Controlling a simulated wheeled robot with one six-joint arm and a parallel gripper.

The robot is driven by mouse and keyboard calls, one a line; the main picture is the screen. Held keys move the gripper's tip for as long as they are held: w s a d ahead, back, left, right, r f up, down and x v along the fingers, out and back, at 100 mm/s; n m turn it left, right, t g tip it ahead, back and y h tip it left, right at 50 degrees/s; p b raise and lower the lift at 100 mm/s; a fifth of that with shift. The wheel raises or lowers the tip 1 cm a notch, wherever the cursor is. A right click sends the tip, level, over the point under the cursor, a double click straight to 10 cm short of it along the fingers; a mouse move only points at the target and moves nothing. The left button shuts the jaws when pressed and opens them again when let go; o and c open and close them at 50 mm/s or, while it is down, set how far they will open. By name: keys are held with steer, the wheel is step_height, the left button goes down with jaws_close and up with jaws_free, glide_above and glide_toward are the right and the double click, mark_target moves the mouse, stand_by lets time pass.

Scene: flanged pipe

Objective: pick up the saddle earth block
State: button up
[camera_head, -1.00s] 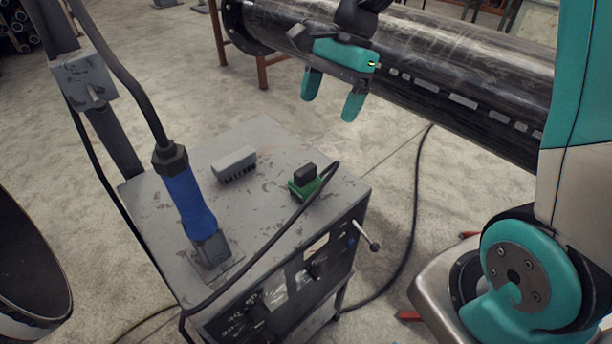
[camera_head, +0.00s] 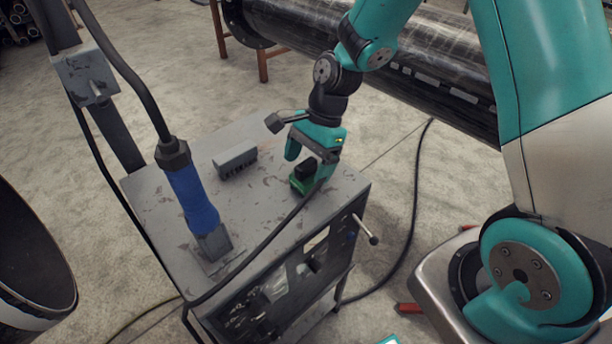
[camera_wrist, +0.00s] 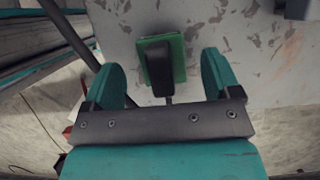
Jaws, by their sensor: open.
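The saddle earth block (camera_head: 300,186), a green block with a raised black piece on top, sits on the grey cabinet top (camera_head: 262,196) near its right corner. In the wrist view the green block (camera_wrist: 178,50) lies between and slightly beyond my two teal fingers, with its black piece (camera_wrist: 158,72) towards me. My gripper (camera_head: 309,163) is open above the block, one finger on each side, and holds nothing. In the head view the fingers and wrist hide part of the block. I cannot tell whether the fingers touch it.
A grey slotted block (camera_head: 235,162) lies on the cabinet to the left. A blue-handled tool (camera_head: 192,195) stands at the left of the top. A black cable (camera_head: 262,245) crosses the front of the top towards the block. A large dark pipe (camera_head: 430,85) lies behind.

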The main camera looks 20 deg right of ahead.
steer(key=shift+x, duration=1.4)
steer(key=c, duration=1)
steer(key=shift+r, duration=0.15)
